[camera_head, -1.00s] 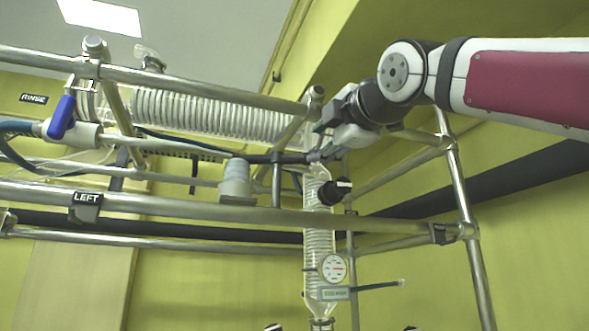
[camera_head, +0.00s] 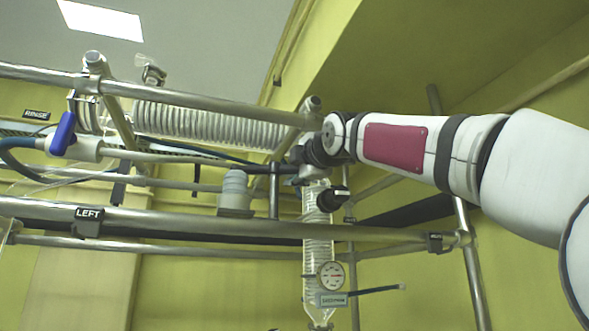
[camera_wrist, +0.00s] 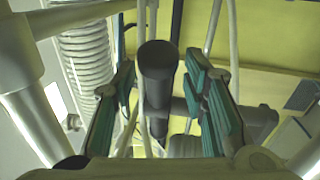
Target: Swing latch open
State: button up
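My gripper (camera_wrist: 162,92) is open in the wrist view, its two teal-padded fingers spread apart. A dark round-ended rod (camera_wrist: 158,62) stands between the fingers, with visible gaps on both sides. A darker crossbar (camera_wrist: 180,106) runs behind it. I cannot tell for sure whether this rod is the latch. In the head view my wrist is at the top of the glass column (camera_head: 318,225), and the fingers are mostly hidden there.
Metal frame rails (camera_head: 200,217) run across the front, one with a LEFT label (camera_head: 88,214). A coiled glass condenser (camera_head: 205,122) lies at upper left, with a blue-handled valve (camera_head: 63,126). A gauge (camera_head: 331,276) sits low on the column. A grey cap (camera_head: 235,190) stands nearby.

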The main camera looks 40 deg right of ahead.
jog(key=shift+w+r, duration=0.15)
jog(key=shift+w, duration=0.25)
jog(key=shift+c, duration=0.6)
grip_shut()
